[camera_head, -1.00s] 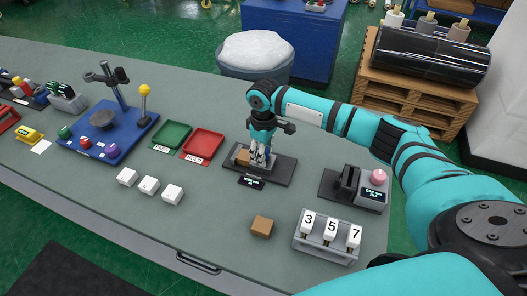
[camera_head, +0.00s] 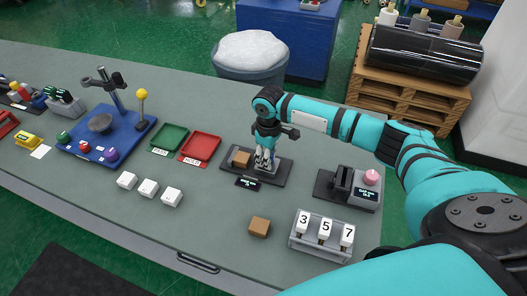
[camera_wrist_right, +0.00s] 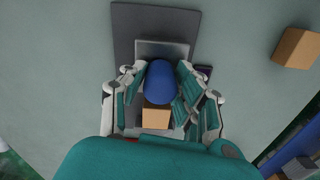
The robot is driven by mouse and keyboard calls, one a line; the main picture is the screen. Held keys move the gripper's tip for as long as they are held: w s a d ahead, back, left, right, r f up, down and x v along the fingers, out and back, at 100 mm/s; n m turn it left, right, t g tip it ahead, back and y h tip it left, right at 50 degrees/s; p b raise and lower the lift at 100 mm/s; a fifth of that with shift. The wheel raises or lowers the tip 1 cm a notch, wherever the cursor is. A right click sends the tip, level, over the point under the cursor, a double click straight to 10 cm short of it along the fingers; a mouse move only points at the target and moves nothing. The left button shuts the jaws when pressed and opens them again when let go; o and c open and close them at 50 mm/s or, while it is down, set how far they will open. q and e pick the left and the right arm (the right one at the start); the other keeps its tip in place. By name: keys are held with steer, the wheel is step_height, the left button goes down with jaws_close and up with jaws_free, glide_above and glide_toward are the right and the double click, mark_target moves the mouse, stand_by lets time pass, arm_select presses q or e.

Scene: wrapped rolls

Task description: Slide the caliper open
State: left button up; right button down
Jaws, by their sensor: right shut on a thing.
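The caliper is a dark flat base (camera_head: 228,167) near the middle of the table, with a small black display (camera_head: 248,183) at its front edge. A brown block (camera_head: 240,158) sits on the base, left of my right gripper (camera_head: 266,166). In the right wrist view, my right gripper (camera_wrist_right: 160,88) points down with its fingers shut around a blue rounded knob (camera_wrist_right: 161,80). A pale metal plate (camera_wrist_right: 163,48) lies past the knob, and the brown block (camera_wrist_right: 156,117) lies on the near side. The fingers hide part of the caliper. My left gripper is not in view.
A red tray (camera_head: 200,146) and a green tray (camera_head: 167,138) lie to the left. A grey device with a pink knob (camera_head: 371,178) stands to the right. A loose brown block (camera_head: 260,227) and a numbered rack (camera_head: 318,250) are in front. Three white blocks (camera_head: 149,188) lie front left.

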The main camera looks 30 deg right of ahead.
steer(key=c, duration=1)
jaws_free()
steer(key=shift+w+a, duration=0.1)
steer(key=shift+a, duration=0.05)
step_height(320, 180, up, 12)
steer(key=shift+r, duration=0.1)
